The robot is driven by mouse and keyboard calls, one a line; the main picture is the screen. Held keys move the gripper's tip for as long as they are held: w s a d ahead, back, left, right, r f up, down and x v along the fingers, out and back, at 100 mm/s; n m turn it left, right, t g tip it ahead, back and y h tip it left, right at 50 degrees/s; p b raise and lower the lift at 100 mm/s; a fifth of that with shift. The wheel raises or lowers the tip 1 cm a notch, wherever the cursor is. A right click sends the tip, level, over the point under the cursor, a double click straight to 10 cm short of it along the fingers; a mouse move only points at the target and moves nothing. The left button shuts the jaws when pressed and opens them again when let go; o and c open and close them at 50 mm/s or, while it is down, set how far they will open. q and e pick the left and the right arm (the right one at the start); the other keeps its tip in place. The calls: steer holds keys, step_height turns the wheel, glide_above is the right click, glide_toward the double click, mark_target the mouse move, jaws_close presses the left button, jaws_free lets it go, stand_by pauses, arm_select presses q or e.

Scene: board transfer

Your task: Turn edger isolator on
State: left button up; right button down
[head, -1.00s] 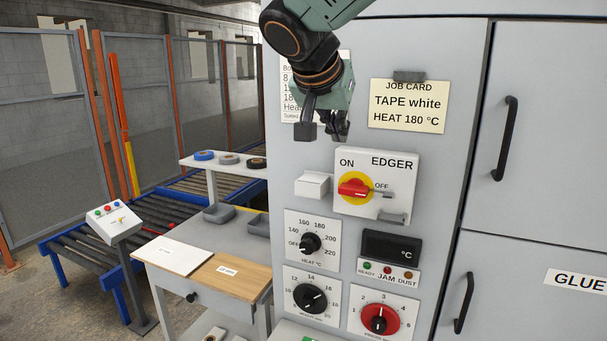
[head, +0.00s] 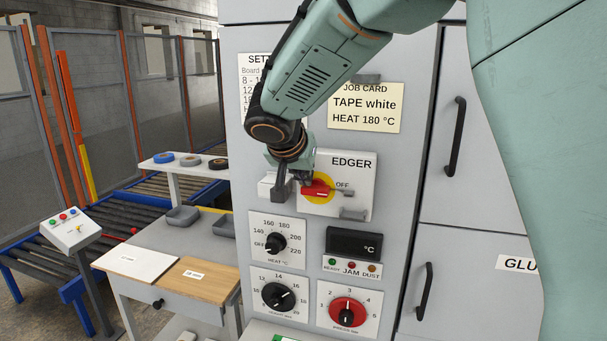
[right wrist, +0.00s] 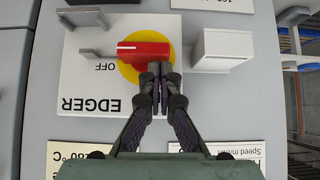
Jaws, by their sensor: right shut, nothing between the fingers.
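The EDGER isolator is a white panel (head: 361,184) on the grey cabinet, with a red handle (head: 317,188) on a yellow disc. The handle lies about horizontal, with the OFF label just beside it; the ON label is hidden behind my arm. In the right wrist view the panel appears upside down, with the red handle (right wrist: 144,51) across the disc. My right gripper (head: 296,183) is shut and empty. Its fingertips (right wrist: 160,73) are right at one end of the handle; I cannot tell whether they touch it. My left gripper is not in view.
A grey hasp (right wrist: 86,53) sticks out beside the handle, and a white box (right wrist: 222,50) stands out on the other side. Below are the heat dial (head: 276,243), the dark display (head: 353,243) and a red dial (head: 347,312). A job card (head: 366,106) hangs above.

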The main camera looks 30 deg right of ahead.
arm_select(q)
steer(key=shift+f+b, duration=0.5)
arm_select(e)
steer(key=shift+w+a+f+n+g+h, duration=0.15)
steer(key=shift+n+g+h, duration=0.15)
steer(key=shift+g+h, duration=0.15)
steer(key=shift+w+f+n+g+h, duration=0.1)
steer(key=shift+n+g+h, duration=0.2)
steer(key=shift+g+h, duration=0.15)
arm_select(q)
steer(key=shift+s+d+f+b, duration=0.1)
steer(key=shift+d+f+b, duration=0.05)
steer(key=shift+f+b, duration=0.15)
arm_select(e)
steer(key=shift+s+f, duration=0.1)
